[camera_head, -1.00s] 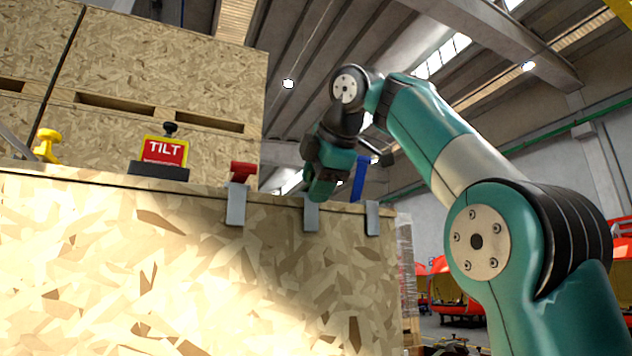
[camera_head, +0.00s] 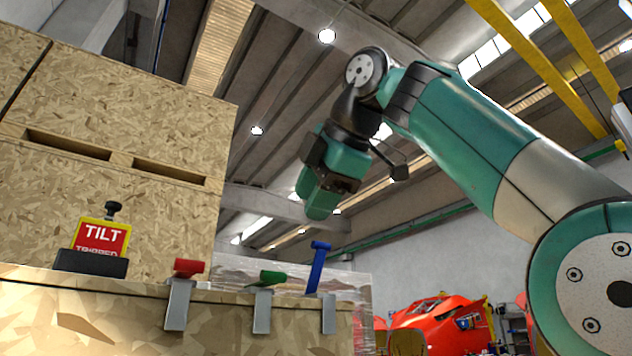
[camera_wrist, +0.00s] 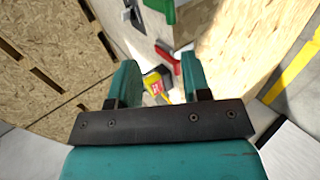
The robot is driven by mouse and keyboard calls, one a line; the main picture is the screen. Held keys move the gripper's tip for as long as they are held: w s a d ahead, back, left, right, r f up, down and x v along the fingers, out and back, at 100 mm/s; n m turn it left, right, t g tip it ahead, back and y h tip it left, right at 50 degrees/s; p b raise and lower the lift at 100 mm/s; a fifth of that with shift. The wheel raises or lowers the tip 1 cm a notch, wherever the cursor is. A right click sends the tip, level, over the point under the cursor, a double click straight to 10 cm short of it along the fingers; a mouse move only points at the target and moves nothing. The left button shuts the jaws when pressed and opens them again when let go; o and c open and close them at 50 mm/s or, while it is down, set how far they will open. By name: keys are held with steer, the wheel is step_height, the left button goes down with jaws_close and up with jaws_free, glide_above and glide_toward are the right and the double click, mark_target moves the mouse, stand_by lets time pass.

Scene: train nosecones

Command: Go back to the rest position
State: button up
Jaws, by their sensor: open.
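My gripper (camera_head: 322,200) hangs in the air above the crate edge, clear of the levers, and holds nothing. In the wrist view its two fingers (camera_wrist: 160,80) stand apart. Below it, a red lever (camera_head: 188,268), a green lever (camera_head: 268,278) and a blue lever (camera_head: 318,268) sit on grey metal brackets along the top edge. The blue one stands up, leaning slightly; the red and green ones lie low. The wrist view shows the red lever (camera_wrist: 167,58) beyond the fingers and part of the green lever (camera_wrist: 160,7) at the top.
A yellow and red "TILT" indicator (camera_head: 102,237) on a black base stands left of the levers on the wooden crate (camera_head: 110,310). Taller wooden crates (camera_head: 120,120) rise behind it. A red machine (camera_head: 435,315) stands far right. The air around my gripper is free.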

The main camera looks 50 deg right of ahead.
steer(key=shift+s+a+r, duration=0.1)
steer(key=shift+s+r, duration=0.1)
steer(key=shift+s, duration=0.15)
stand_by(0.3)
steer(key=w+a+f+m+g+y, duration=0.1)
steer(key=w+a+f+g+y, duration=0.15)
steer(key=f, duration=0.65)
steer(key=w+a+f+m+g+y, duration=0.1)
steer(key=w+a+f, duration=0.3)
steer(key=f, duration=0.5)
steer(key=w+a+f+m+g+y, duration=0.1)
steer(key=w+a+f+g+y, duration=0.2)
steer(key=f, duration=0.5)
steer(key=s+a+f+m+g, duration=0.1)
steer(key=s+a+f, duration=0.2)
steer(key=f, duration=0.5)
steer(key=s+a+f+m+g, duration=0.2)
steer(key=s+f, duration=0.4)
steer(key=f, duration=0.2)
steer(key=s+a+f+m+g, duration=0.1)
steer(key=s+a+f, duration=0.2)
steer(key=f, duration=0.5)
steer(key=shift+s+a+f+m+y, duration=0.15)
steer(key=shift+s+a+m+y, duration=0.2)
steer(key=shift+s, duration=0.55)
